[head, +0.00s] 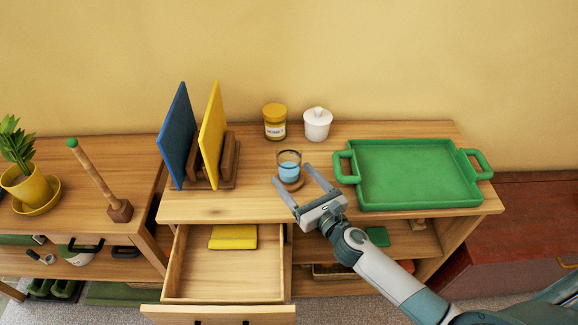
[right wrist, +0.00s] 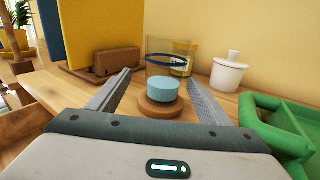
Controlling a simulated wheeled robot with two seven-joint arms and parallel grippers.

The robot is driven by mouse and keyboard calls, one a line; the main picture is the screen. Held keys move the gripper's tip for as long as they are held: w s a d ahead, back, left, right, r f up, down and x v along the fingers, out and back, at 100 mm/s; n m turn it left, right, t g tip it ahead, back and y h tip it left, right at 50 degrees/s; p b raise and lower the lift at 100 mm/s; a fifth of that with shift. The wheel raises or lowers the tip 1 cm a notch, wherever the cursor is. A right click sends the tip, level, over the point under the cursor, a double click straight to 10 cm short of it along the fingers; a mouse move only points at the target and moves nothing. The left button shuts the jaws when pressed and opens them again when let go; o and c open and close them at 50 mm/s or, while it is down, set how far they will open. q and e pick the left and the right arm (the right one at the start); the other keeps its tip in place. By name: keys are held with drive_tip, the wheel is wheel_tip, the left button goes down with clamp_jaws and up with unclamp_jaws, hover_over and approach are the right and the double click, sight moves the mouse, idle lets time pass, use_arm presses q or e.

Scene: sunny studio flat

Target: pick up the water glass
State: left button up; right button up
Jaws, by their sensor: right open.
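The water glass (head: 289,160) is clear, with a dark blue band near its rim and blue water in its lower part. It stands upright on a round wooden coaster (head: 291,185) near the front of the wooden cabinet top. It also shows in the right wrist view (right wrist: 163,91), straight ahead between the fingers. My right gripper (head: 291,174) is open and empty, its two fingers pointing at the glass from the front right. The fingertips reach to either side of the coaster; I cannot tell whether they touch anything. My left gripper is not in view.
A green tray (head: 415,206) lies right of the glass. A yellow-lidded jar (head: 275,130) and a white lidded pot (head: 317,125) stand behind it. Blue and yellow boards (head: 212,135) stand in a rack at left. An open drawer (head: 185,285) juts out below.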

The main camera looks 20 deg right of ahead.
sight(283, 156)
drive_tip(key=x, duration=0.3)
drive_tip(key=p+x, duration=0.1)
drive_tip(key=shift+w+d+r, duration=0.1)
drive_tip(key=shift+w+d, duration=0.2)
drive_tip(key=shift+d, duration=0.05)
drive_tip(key=shift+w+a, duration=0.15)
drive_tip(key=shift+w, duration=0.2)
drive_tip(key=c, duration=1.3)
drive_tip(key=shift+r, duration=0.4)
wheel_tip(283, 156, up, 3)
drive_tip(key=shift+r+p, duration=0.1)
drive_tip(key=shift+p, duration=0.55)
drive_tip(key=w+d+r, duration=0.1)
drive_tip(key=d+r, duration=0.1)
drive_tip(key=d, duration=0.1)
drive_tip(key=w+d+r+b, duration=0.1)
drive_tip(key=w+d+r, duration=0.1)
drive_tip(key=d, duration=0.2)
drive_tip(key=w+d+r, duration=0.2)
drive_tip(key=d+r, duration=0.1)
drive_tip(key=shift+w+d, duration=0.2)
